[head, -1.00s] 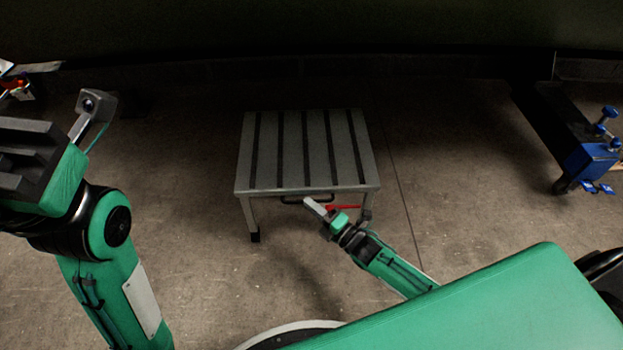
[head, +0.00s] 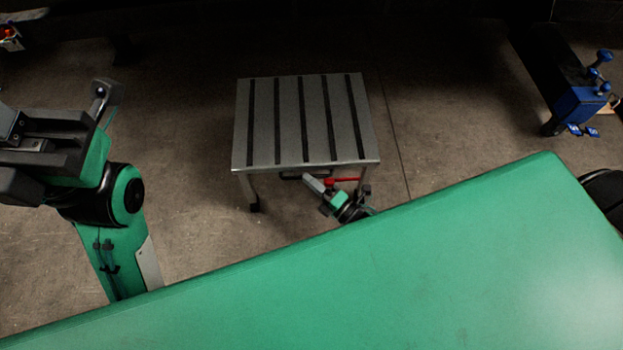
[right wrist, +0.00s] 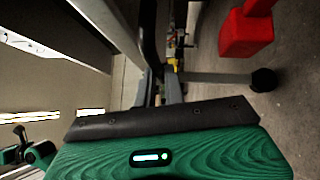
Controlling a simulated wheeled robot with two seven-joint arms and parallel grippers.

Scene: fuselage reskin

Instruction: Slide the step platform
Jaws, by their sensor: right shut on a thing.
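The step platform (head: 291,120) is a grey metal step with dark lengthwise strips on its top. It stands on the floor in the middle of the head view, on legs with dark feet. A dark handle (head: 289,178) hangs under its near edge. My right gripper (head: 306,178) is at this handle and shut on it; the grip itself is partly hidden under the edge. In the right wrist view a dark bar (right wrist: 148,40) runs down between the jaws. My left gripper (head: 32,148) is raised at the left, away from the platform; its fingertips are unclear.
A red block also shows in the right wrist view (right wrist: 245,35). A blue stand (head: 578,105) with knobs is at the right. Floor on both sides of the platform is clear.

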